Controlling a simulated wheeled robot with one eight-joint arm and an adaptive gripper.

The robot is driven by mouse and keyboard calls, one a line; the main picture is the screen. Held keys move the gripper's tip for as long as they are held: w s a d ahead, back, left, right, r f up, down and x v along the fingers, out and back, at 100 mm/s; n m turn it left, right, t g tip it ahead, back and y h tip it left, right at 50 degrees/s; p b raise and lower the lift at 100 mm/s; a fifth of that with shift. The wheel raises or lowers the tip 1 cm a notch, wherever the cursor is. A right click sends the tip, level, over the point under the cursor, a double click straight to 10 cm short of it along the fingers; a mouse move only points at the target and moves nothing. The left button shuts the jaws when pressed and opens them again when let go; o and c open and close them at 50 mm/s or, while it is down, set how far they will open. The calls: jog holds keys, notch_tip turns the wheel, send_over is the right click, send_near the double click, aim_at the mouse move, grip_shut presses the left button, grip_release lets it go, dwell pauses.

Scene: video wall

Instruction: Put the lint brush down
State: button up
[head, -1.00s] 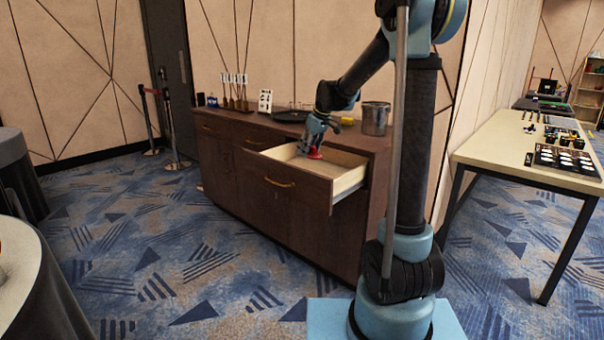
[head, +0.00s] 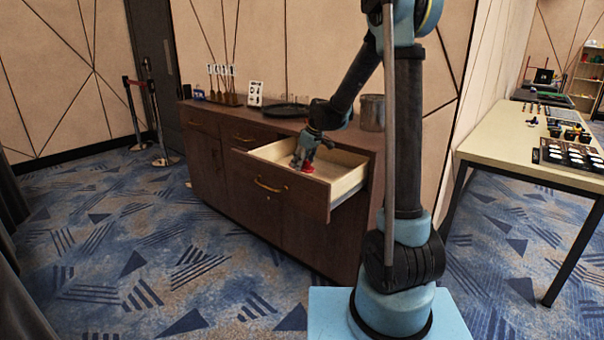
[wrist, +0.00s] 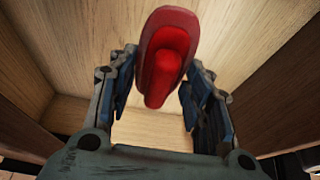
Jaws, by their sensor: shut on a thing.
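The red lint brush (wrist: 163,58) is between my gripper's two fingers (wrist: 157,100) in the wrist view, its rounded head pointing away and its handle toward the palm. In the head view my gripper (head: 303,158) reaches down into the open drawer (head: 347,184) of the dark wooden cabinet, shut on the brush. Only a small red part of the brush (head: 307,168) shows there, low inside the drawer near its front wall. Whether it touches the drawer floor I cannot tell. In the wrist view pale wooden drawer surfaces surround the brush.
The rest of the drawer looks empty. On the cabinet top stand a metal pot (head: 372,112), a dark round tray (head: 286,110), a white card (head: 255,93) and several small bottles (head: 222,84). A table (head: 500,142) with small items stands at the right.

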aim_at(302, 170)
jog(key=shift+s+f, duration=0.1)
jog(key=shift+f, duration=1.9)
jog(key=o, duration=1.2)
